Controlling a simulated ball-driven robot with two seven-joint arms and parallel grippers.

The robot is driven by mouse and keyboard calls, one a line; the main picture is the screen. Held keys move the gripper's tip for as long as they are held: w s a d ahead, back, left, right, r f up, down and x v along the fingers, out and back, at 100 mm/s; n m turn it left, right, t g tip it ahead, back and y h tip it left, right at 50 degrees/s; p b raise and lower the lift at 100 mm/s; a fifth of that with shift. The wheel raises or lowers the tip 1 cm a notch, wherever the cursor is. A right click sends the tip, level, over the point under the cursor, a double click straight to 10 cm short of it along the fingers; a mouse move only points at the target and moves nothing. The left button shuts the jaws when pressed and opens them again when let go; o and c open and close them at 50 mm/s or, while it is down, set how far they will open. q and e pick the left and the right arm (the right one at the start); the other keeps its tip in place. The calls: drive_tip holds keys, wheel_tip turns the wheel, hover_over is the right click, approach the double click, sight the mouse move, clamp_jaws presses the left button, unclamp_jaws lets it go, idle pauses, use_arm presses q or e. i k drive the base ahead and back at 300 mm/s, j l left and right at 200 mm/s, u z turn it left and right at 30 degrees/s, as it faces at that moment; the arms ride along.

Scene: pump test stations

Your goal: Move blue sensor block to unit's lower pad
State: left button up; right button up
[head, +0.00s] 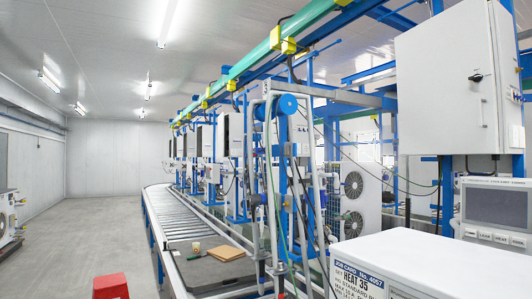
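I cannot make out a separate blue sensor block in the head view; the blue parts I see are mostly frame posts and pipe fittings. A round blue fitting (288,104) sits high on the piping at the middle. A white unit (420,262) with a printed "HEAT 35" label stands at the lower right. Another white unit with two round fans (353,200) stands behind the piping. I cannot tell which unit the task means, and no lower pad can be made out. Neither of my grippers is in view.
A roller conveyor (178,218) runs back along the stations. A brown board (220,253) and a small cup (196,247) lie on its near end. A red stool (110,286) stands at the lower left. A control panel (497,208) is at right.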

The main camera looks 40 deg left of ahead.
sight(257, 151)
drive_tip(key=i+j+z, duration=0.15)
drive_tip(key=j+z, duration=0.2)
drive_tip(key=j, duration=1.1)
drive_tip(key=j+z, duration=0.35)
drive_tip(key=j, duration=1.15)
